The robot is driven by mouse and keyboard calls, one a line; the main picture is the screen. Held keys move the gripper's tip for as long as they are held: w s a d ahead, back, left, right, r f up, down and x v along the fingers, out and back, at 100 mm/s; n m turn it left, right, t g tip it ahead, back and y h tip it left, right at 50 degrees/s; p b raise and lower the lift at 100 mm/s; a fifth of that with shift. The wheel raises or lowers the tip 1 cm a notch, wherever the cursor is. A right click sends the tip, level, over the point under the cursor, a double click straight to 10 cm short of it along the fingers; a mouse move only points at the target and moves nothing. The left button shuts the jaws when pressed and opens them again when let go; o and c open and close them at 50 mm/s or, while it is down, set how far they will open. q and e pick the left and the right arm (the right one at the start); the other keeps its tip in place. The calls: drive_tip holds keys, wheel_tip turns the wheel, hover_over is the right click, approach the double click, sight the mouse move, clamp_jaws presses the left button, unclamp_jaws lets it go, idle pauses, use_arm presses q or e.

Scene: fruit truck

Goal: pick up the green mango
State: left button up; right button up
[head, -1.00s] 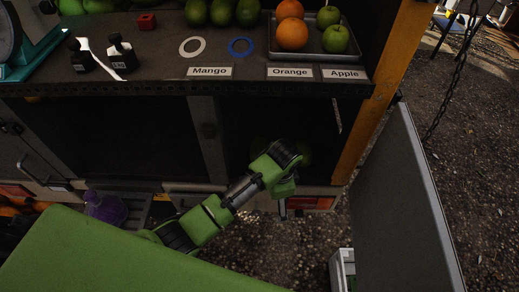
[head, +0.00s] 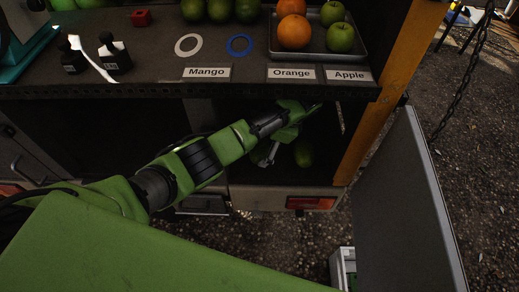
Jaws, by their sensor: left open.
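A green mango (head: 304,153) lies in the dark lower compartment, under the shelf and near its right side. More green mangoes (head: 220,11) sit in a row on the shelf above, behind the "Mango" label (head: 207,72). My left arm comes in from the left and reaches into the lower compartment. My left gripper (head: 280,142) is open, just left of and above the lower mango, with nothing seen in it. One grey finger points down; the other is mostly hidden in the dark. My right gripper is not in view.
The shelf edge (head: 130,90) overhangs the compartment. A tray (head: 318,56) with oranges and apples stands on the shelf, beside blue and white rings. An orange post (head: 377,110) and a grey panel (head: 405,200) bound the right side.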

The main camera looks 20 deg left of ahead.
sight(263, 146)
use_arm(q)
drive_tip(key=x, duration=0.4)
drive_tip(key=shift+d+f, duration=0.15)
drive_tip(key=shift+f, duration=0.1)
drive_tip(key=c, duration=0.9)
drive_tip(key=shift+r, duration=0.1)
